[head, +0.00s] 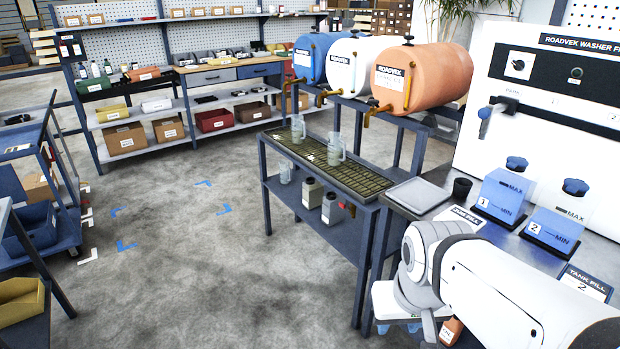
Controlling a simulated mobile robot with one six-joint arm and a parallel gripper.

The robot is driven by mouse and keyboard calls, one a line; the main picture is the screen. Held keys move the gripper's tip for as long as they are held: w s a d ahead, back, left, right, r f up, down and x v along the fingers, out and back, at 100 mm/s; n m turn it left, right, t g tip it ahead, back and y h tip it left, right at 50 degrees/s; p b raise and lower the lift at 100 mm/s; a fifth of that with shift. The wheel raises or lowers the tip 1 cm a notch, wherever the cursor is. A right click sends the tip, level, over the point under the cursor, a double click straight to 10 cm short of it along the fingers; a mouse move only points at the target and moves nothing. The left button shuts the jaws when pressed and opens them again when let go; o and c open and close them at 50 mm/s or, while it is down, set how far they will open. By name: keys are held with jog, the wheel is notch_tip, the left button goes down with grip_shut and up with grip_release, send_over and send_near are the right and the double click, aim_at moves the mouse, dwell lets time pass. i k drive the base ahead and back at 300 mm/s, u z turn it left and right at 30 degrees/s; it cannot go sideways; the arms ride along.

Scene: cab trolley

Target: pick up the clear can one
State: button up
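Two clear jugs with handles stand upright on the dark grated top of the trolley bench (335,178). One clear jug (297,129) is toward the far end, and the other clear jug (335,149) is nearer the drums. A smaller clear container (285,173) stands on the shelf below. I cannot read a number on any of them, so I cannot tell which is can one. My white arm fills the lower right, well apart from the jugs.
Blue (318,57), white (346,66) and orange drums (424,78) with taps lie behind the grate. The grey floor (190,260) at left is open.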

aim_at(332, 213)
jog(key=z, duration=0.2)
jog(key=i, duration=0.75)
jog(key=u, duration=0.5)
jog(key=i, duration=0.95)
jog(key=u, duration=0.7)
